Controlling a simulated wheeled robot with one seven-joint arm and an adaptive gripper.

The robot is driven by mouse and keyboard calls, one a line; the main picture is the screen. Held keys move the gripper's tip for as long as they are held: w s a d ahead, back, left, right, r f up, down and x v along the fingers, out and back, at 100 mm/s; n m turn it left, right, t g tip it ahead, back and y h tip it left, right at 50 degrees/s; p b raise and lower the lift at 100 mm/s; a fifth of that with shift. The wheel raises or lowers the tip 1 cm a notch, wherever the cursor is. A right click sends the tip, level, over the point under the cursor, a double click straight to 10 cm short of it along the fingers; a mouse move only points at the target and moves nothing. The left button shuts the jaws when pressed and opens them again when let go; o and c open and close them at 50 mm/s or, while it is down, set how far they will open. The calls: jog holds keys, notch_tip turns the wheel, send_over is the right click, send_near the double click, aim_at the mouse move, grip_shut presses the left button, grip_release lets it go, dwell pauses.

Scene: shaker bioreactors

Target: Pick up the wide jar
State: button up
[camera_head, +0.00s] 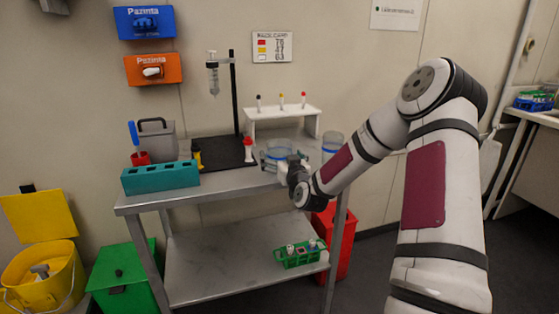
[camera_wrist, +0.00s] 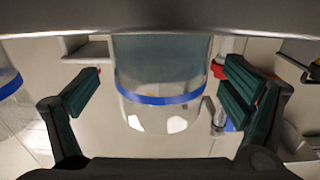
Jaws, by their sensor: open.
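The wide jar (camera_head: 279,148) is clear with a blue band and stands at the right part of the metal table's top. My gripper (camera_head: 279,162) is at the jar's near side, low over the table. In the wrist view the jar (camera_wrist: 160,75) fills the middle, between the two dark green finger pads of my gripper (camera_wrist: 163,92). The fingers are spread, with a visible gap on each side of the jar. A second clear jar with a blue band (camera_head: 332,142) stands to the right; a clear jar also shows at the left edge of the wrist view (camera_wrist: 10,95).
A white tube stand (camera_head: 283,126) is behind the jar. A red-and-white bottle (camera_head: 248,152) and a black stand base (camera_head: 222,153) are to its left. A teal rack (camera_head: 160,178) sits at the table's left front. A green rack (camera_head: 300,255) is on the lower shelf.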

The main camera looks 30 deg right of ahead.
aim_at(279, 142)
jog(key=shift+x, duration=1.1)
jog(key=c, duration=1.5)
jog(key=shift+c, duration=0.2)
jog(key=shift+r, duration=0.1)
jog(key=shift+r, duration=0.4)
notch_tip(279, 142, up, 3)
jog(key=s+r+p, duration=0.1)
jog(key=s, duration=1.5)
jog(key=shift+a+p, duration=0.35)
